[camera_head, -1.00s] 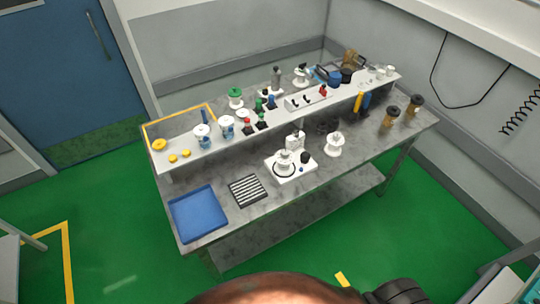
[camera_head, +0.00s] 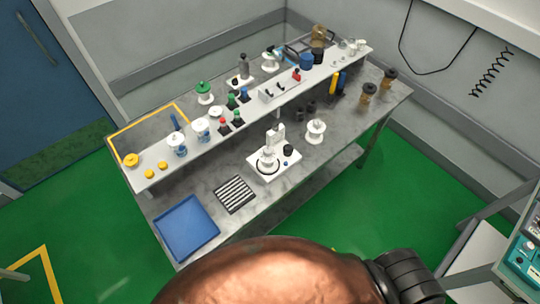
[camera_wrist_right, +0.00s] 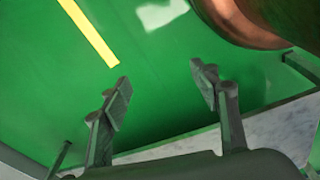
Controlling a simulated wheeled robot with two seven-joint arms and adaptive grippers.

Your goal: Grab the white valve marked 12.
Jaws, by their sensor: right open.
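No number 12 can be read on any item, so I cannot tell which one is the marked valve. A white spool-shaped item (camera_head: 315,131) stands upright on the lower bench top. Another white item (camera_head: 270,60) stands at the back, behind the raised shelf. Two white and blue items (camera_head: 177,144) (camera_head: 201,130) stand near the left part of the shelf. My right gripper (camera_wrist_right: 162,90) is open and empty in the right wrist view, above green floor and away from these items. My left gripper does not show.
The metal bench (camera_head: 190,185) carries a raised shelf (camera_head: 250,112), a blue tray (camera_head: 186,226), a striped black rack (camera_head: 234,194) and a white device (camera_head: 274,162). Brown-topped bottles (camera_head: 368,92) stand at the right. Teal equipment (camera_head: 522,255) is at the right edge. Green floor lies before the bench.

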